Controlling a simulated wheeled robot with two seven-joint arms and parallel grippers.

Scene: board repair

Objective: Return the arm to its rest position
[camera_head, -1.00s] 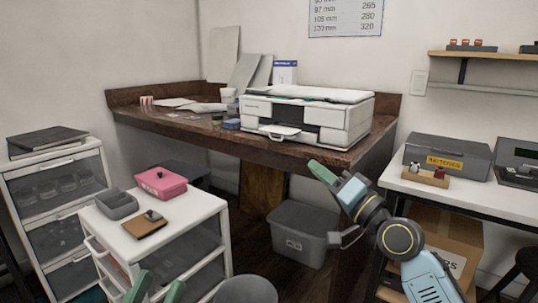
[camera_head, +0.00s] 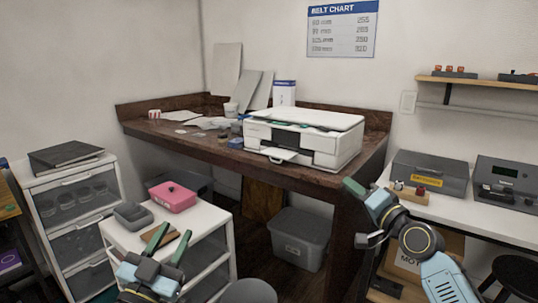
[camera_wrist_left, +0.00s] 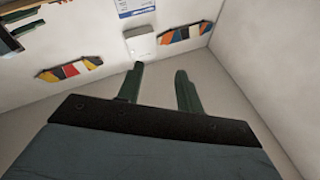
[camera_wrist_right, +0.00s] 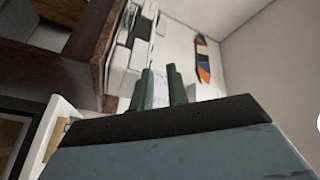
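My left gripper (camera_head: 168,242) is in the lower left of the head view, in front of the low white drawer unit. Its two green fingers are apart and empty, as the left wrist view (camera_wrist_left: 160,88) also shows. My right gripper (camera_head: 352,190) is raised in front of the right end of the brown workbench, fingers pointing up and left. In the right wrist view (camera_wrist_right: 161,86) its fingers stand apart with a narrow gap and nothing between them. Neither gripper touches anything that I can see.
A white printer (camera_head: 305,140) stands on the brown workbench (camera_head: 190,145). A pink box (camera_head: 173,197), a grey tray (camera_head: 133,216) and a brown pad are on the low drawer unit (camera_head: 212,221), close to my left gripper. A white table (camera_head: 452,210) stands at right. A grey bin (camera_head: 300,240) sits under the bench.

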